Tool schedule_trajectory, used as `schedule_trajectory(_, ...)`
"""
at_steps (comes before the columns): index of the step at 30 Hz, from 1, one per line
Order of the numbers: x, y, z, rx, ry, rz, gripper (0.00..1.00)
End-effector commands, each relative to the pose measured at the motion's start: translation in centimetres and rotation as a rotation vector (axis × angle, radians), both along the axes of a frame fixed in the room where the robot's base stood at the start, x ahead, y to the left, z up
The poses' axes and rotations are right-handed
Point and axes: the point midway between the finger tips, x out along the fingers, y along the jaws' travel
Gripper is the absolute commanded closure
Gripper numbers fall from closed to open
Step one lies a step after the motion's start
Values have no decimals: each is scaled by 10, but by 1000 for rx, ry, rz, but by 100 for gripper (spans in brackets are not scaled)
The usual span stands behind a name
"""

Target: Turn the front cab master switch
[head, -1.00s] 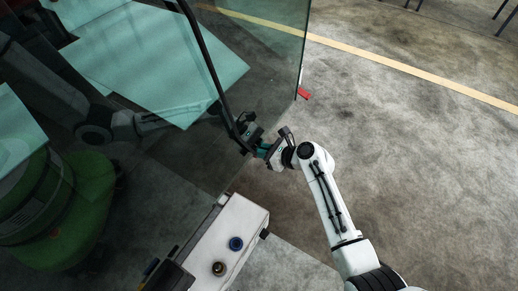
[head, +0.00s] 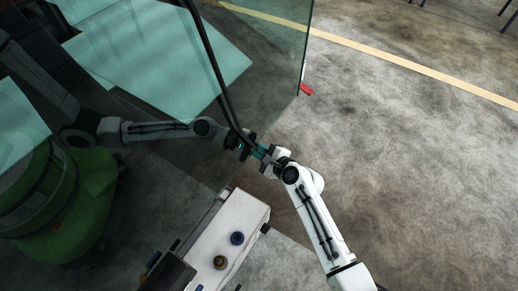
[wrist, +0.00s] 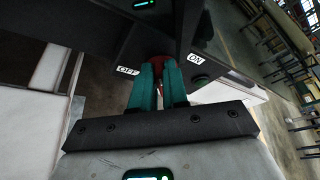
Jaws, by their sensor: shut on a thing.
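The front cab master switch (wrist: 157,64) shows in the wrist view as a red piece between the teal fingers, with a white OFF label (wrist: 127,70) to its left and an ON label (wrist: 195,59) to its right. My gripper (wrist: 158,75) is shut on the red switch, and its fingers hide most of it. In the head view my gripper (head: 257,152) is at the lower end of a dark curved bar, beside the glass. The switch itself cannot be made out there.
A large glass pane (head: 270,60) stands left of my arm and reflects it. A white box (head: 232,225) with a blue knob (head: 237,238) and a brownish knob (head: 220,262) is below my gripper. Open concrete floor (head: 420,170) lies to the right.

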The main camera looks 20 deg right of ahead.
Motion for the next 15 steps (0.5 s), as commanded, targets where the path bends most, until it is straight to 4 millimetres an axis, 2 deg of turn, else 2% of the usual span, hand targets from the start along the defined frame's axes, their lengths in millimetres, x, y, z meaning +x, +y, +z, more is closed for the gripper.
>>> schedule_trajectory(15,-3,8,-18,-392,-291,3,100)
